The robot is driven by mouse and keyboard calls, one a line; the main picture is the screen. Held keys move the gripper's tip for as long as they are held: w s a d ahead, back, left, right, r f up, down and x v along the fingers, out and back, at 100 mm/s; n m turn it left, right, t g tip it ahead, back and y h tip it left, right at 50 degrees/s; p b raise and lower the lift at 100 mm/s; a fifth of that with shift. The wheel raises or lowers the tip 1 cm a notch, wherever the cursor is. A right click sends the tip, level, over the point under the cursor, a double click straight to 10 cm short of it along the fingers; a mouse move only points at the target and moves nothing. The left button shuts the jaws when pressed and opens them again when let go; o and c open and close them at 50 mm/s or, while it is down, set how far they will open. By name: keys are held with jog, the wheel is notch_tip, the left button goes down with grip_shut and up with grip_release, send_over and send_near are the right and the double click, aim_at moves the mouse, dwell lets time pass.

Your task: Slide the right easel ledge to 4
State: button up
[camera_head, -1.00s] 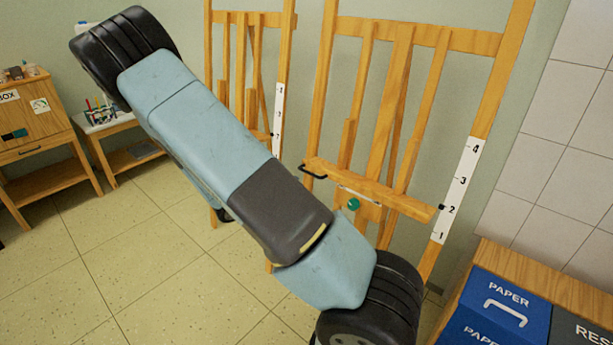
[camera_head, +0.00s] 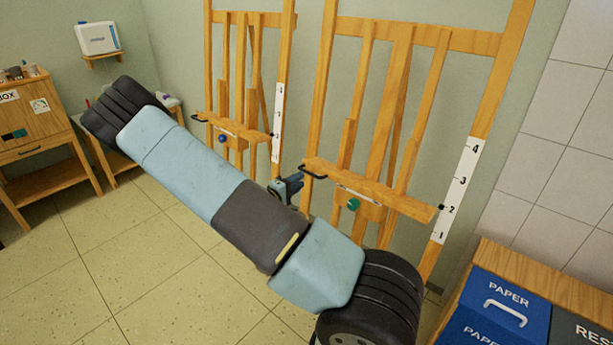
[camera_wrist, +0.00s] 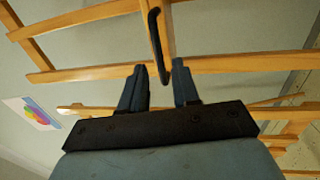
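The right easel (camera_head: 487,95) has a wooden ledge (camera_head: 390,198) with a black handle (camera_head: 313,173) at its left end and a green knob (camera_head: 353,204) below it. The white number strip (camera_head: 457,190) runs from 1 to 4, and the black pointer (camera_head: 441,207) is level with 2. My gripper (camera_head: 292,184) is just left of the handle, partly hidden behind my arm. In the wrist view my gripper (camera_wrist: 160,80) is open, and the black handle (camera_wrist: 157,42) extends toward the gap between the fingers. I cannot tell whether they touch.
The left easel (camera_head: 287,55) has its own ledge (camera_head: 235,128) and blue knob (camera_head: 222,138), close behind my arm. A wooden cabinet (camera_head: 38,115) stands at left. The floor at lower left is clear.

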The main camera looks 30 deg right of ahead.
jog(key=x, duration=0.6)
jog(key=shift+w+d, duration=0.1)
jog(key=shift+d, duration=0.15)
grip_shut()
